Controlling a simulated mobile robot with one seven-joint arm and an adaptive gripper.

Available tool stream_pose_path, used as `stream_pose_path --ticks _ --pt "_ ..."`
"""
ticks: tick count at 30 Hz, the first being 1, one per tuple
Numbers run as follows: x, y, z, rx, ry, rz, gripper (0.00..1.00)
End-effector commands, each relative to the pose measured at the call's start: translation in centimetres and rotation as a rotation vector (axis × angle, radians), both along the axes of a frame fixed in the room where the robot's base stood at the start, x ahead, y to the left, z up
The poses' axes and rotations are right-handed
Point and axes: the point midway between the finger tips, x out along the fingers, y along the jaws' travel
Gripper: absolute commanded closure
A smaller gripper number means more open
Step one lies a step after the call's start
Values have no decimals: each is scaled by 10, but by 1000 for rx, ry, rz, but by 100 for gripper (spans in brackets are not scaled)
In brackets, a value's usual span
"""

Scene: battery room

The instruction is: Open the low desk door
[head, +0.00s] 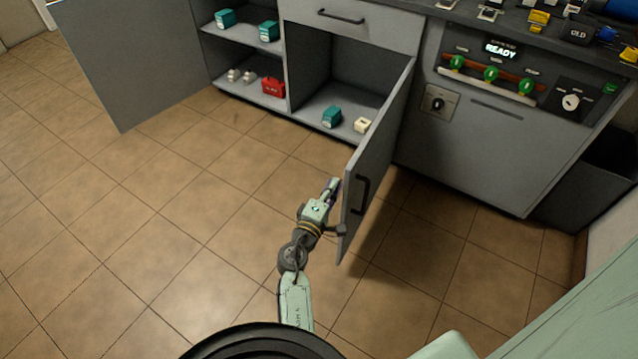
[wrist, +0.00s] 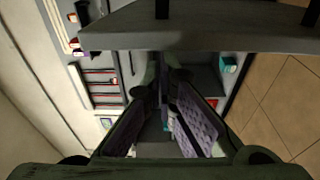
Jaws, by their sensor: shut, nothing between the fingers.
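The low desk door (head: 374,165) is a grey panel, standing swung well out from the desk front. Its dark bar handle (head: 361,195) is on the face turned right. My gripper (head: 333,187) is shut and empty, beside the door's free edge, on its left, inner side. I cannot tell whether it touches the door. In the wrist view, my gripper (wrist: 166,88) points toward the desk, and a grey panel (wrist: 215,40), apparently this door, crosses the top. The compartment behind the door holds a teal block (head: 331,117) and a cream block (head: 362,125).
Another grey door (head: 125,60) stands open at the left, beside shelves with teal blocks (head: 225,18) and a red case (head: 273,87). A closed drawer (head: 350,25) is above the compartment. A control panel (head: 490,85) reading READY is at right. Tiled floor (head: 180,210) is clear at left.

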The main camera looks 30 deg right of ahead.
Motion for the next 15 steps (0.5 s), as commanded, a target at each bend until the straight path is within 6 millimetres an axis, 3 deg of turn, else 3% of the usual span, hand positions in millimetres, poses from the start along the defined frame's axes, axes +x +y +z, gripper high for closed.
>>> stream_pose_path --ticks 6,15 --pt "-27 -24 0 -1 2 -2 100" --pt "-48 -42 0 -1 1 -1 100"
